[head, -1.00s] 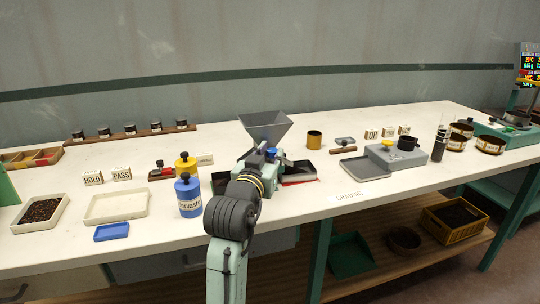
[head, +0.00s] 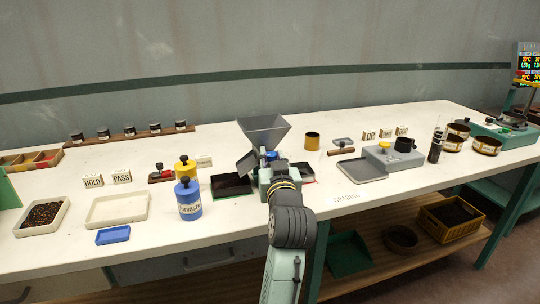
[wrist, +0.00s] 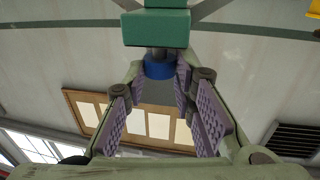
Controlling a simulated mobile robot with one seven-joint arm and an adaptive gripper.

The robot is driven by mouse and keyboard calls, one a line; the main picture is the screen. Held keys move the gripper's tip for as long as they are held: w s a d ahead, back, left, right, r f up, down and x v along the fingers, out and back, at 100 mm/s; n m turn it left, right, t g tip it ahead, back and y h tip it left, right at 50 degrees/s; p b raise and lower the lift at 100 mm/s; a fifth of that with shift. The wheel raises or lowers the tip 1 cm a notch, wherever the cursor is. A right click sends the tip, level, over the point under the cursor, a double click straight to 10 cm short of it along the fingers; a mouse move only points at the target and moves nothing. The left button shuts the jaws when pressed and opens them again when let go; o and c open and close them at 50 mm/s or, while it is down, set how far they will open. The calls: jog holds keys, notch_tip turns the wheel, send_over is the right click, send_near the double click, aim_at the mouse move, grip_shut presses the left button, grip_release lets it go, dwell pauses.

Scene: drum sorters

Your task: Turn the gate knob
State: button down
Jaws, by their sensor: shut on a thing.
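The machine with a grey funnel hopper (head: 264,132) stands mid-bench. Its blue gate knob (head: 271,155) is on the front, below the funnel, partly hidden by my gripper (head: 272,162). In the wrist view the blue knob (wrist: 158,68) sits between the purple ridged pads of my gripper (wrist: 160,78), which is shut on it. A dark stem joins the knob to a teal block (wrist: 155,28). The knob's exact turn angle cannot be told.
A grey chute (head: 250,163) slopes left from the machine over a black tray (head: 232,184). Blue (head: 188,204) and yellow (head: 186,171) bottles stand to the left. A grey tray (head: 361,170) lies to the right. The bench front between is clear.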

jog(key=n+y, duration=0.1)
jog(key=y, duration=0.1)
jog(key=d+n+g+y, duration=0.1)
jog(key=y, duration=0.1)
jog(key=shift+w+n, duration=0.15)
jog(key=shift+n, duration=0.25)
jog(key=n+g+y, duration=0.1)
jog(key=n+g+y+b, duration=0.1)
jog(key=y, duration=0.1)
jog(key=n+g+y, duration=0.1)
jog(key=y, duration=0.1)
jog(key=shift+w+d+f+n+b, duration=0.2)
jog(key=shift+d+n+b, duration=0.1)
jog(key=shift+b, duration=0.1)
jog(key=n+g+y, duration=0.1)
jog(key=n+g+y+b, duration=0.1)
jog(key=n+g+y, duration=0.1)
jog(key=g, duration=0.1)
jog(key=shift+w+d+r+n+y+b, duration=0.1)
jog(key=shift+w+n+y+b, duration=0.15)
jog(key=shift+n+y+b, duration=0.1)
jog(key=shift+w+n+g+y+b, duration=0.2)
jog(key=shift+n+g+y, duration=0.45)
jog(key=shift+g, duration=0.5)
jog(key=shift+w+n+g+y+b, duration=0.1)
jog(key=shift+n+g+y+b, duration=0.15)
jog(key=shift+n+g, duration=0.75)
jog(key=shift+g, duration=0.45)
